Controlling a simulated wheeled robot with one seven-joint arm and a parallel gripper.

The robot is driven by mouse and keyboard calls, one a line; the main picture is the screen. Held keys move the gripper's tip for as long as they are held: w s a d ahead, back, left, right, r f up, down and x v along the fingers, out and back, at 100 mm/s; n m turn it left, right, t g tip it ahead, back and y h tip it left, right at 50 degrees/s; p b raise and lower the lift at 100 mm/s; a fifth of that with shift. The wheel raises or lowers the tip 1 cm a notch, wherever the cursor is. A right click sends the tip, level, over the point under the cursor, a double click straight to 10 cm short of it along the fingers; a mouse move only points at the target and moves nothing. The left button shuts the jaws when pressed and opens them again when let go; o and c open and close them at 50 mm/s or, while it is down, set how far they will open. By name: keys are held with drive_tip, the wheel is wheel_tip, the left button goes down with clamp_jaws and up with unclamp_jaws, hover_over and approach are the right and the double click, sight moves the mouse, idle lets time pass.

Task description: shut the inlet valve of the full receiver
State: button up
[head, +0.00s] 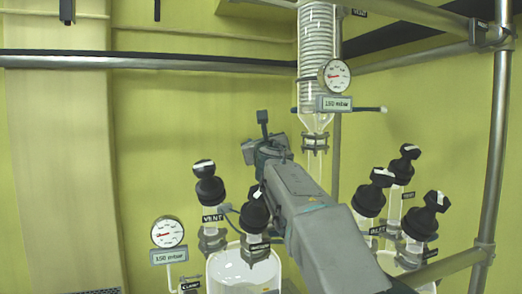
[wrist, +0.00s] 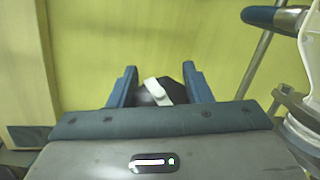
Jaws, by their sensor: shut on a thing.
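My gripper (wrist: 160,93) is shut on a black valve knob (wrist: 173,91) with a white-marked handle, one blue finger on each side of it in the wrist view. In the head view my wrist stands above the left receiver (head: 229,277), and the fingers and held knob are hidden behind my arm. Pale contents show in this receiver; its fill level is unclear. Its vent valve (head: 209,190) and another black-knobbed valve (head: 255,212) show. The held valve's label is not visible.
A right receiver (head: 425,287) carries several black-knobbed valves, including one labelled inlet (head: 369,200). A glass column (head: 316,50) with a gauge (head: 334,74) hangs close behind my wrist. Metal frame bars (head: 180,62) cross behind, and a post (head: 497,140) stands at right.

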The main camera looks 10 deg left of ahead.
drive_tip(key=shift+d+f+m+t+h+b, duration=0.1)
drive_tip(key=shift+m+t+h+b, duration=0.35)
drive_tip(key=shift+m+h, duration=0.65)
drive_tip(key=shift+m+t+h+b, duration=0.25)
drive_tip(key=shift+m+h+b, duration=0.35)
drive_tip(key=shift+m+h, duration=0.45)
drive_tip(key=shift+d+m+h+p, duration=0.15)
drive_tip(key=shift+m+h+p, duration=0.1)
drive_tip(key=shift+m+h, duration=0.95)
drive_tip(key=shift+d+m+h+p, duration=0.2)
drive_tip(key=shift+m+h, duration=0.65)
drive_tip(key=shift+h, duration=0.6)
drive_tip(key=shift+m, duration=0.3)
drive_tip(key=o, duration=1)
drive_tip(key=b+v, duration=0.6)
drive_tip(key=v, duration=0.7)
drive_tip(key=shift+s+a, duration=0.25)
drive_tip(key=shift+s, duration=0.15)
